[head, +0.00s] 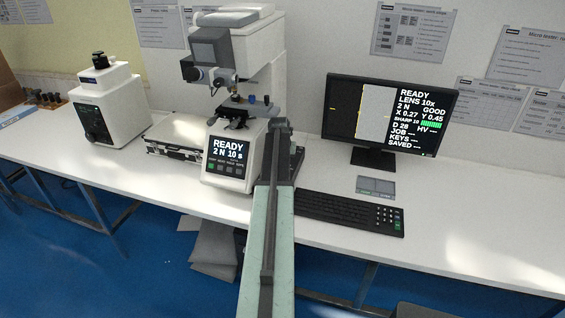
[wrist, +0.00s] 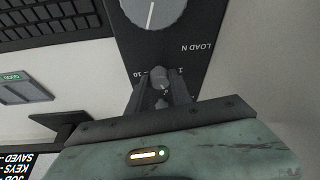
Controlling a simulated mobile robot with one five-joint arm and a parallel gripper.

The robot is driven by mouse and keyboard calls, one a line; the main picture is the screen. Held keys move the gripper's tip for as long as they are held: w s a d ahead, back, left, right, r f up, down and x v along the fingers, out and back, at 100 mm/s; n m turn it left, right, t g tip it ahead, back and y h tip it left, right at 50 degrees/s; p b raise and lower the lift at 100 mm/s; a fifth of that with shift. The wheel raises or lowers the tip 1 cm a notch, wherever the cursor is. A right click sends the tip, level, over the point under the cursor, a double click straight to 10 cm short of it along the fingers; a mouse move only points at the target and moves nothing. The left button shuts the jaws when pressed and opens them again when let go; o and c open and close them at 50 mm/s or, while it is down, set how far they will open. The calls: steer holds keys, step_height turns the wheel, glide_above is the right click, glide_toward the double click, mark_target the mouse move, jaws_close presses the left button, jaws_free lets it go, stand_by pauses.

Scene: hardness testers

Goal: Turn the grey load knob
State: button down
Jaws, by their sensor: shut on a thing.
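In the wrist view a small grey knob (wrist: 159,76) stands on a dark panel (wrist: 190,62), with the marks 1 and 10 beside it. The words LOAD N are printed upside down on the panel, between this knob and a larger light grey dial (wrist: 153,8) with a white line. The dial is cut off by the top edge. My gripper (wrist: 161,84) has its two dark fingers shut on the small knob. In the head view the tester (head: 243,75) reads READY, 2 N, 10 s. My arm reaches to its right side and hides the panel and knobs.
A monitor (head: 388,117) stands right of the tester, with a keyboard (head: 347,212) and a small grey pad (head: 376,187) in front. The bench's right front (head: 480,245) is clear.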

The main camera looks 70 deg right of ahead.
steer(key=shift+s+n+t+y, duration=0.15)
steer(key=shift+n+t, duration=0.15)
steer(key=shift+n, duration=0.65)
steer(key=shift+n+t+y, duration=0.15)
steer(key=shift+n+t, duration=0.15)
steer(key=shift+n, duration=0.65)
steer(key=c, duration=1.1)
jaws_free()
steer(key=shift+c, duration=0.2)
steer(key=p+v, duration=0.7)
steer(key=shift+r, duration=0.35)
steer(key=shift+s+a, duration=0.1)
steer(key=shift+s, duration=0.05)
